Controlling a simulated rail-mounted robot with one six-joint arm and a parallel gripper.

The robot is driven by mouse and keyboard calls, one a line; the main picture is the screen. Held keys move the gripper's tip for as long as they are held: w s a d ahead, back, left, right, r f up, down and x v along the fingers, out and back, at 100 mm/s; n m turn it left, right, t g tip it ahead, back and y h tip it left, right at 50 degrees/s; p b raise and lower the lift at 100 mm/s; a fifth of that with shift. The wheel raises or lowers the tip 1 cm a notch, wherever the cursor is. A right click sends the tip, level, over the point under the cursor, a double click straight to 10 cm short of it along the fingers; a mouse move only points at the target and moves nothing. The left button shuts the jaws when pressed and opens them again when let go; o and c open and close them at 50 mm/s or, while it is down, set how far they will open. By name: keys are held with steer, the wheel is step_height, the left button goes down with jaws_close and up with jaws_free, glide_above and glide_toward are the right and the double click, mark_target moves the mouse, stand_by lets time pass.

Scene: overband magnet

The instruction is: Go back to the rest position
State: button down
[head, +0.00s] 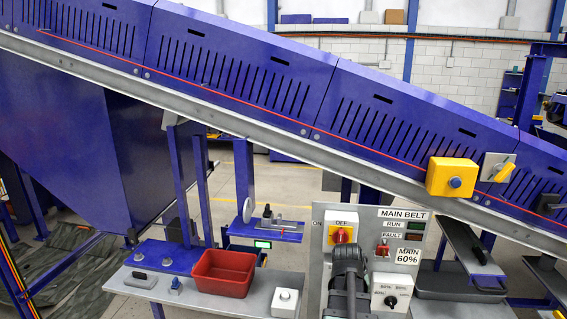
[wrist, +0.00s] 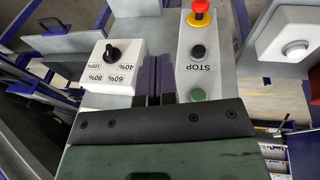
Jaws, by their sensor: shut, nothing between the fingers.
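My gripper (wrist: 156,80) is shut and empty, its two fingers side by side in the wrist view. It hangs in front of the main belt panel. The dark end of my arm also shows in the head view and covers part of the MAIN BELT panel (head: 400,232). In the wrist view the fingers lie between the white speed selector box (wrist: 112,66) and the column with the STOP label. A green button (wrist: 198,95), a black button (wrist: 197,51) and a red emergency stop (wrist: 200,14) are on that column. Whether the fingers touch the panel cannot be told.
A red bin (head: 222,274) and a white button box (head: 285,301) sit on the bench left of the panel. A black tray (head: 460,282) lies to the right. The blue sloped conveyor (head: 230,80) crosses behind, with a yellow box (head: 452,177) on it.

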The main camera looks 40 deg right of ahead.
steer(key=w+a+f+n+y, duration=0.1)
steer(key=w+a+n, duration=0.2)
steer(key=a, duration=1)
steer(key=w+a+n+y+b, duration=0.1)
steer(key=w+a+n, duration=0.2)
steer(key=a, duration=1.1)
steer(key=w+a+f+n+y, duration=0.1)
steer(key=w+a+n, duration=0.2)
steer(key=a, duration=1.1)
steer(key=w, duration=0.3)
steer(key=shift+w+a+f+n+b, duration=0.25)
steer(key=shift+f+n+b, duration=0.05)
steer(key=shift+b, duration=0.05)
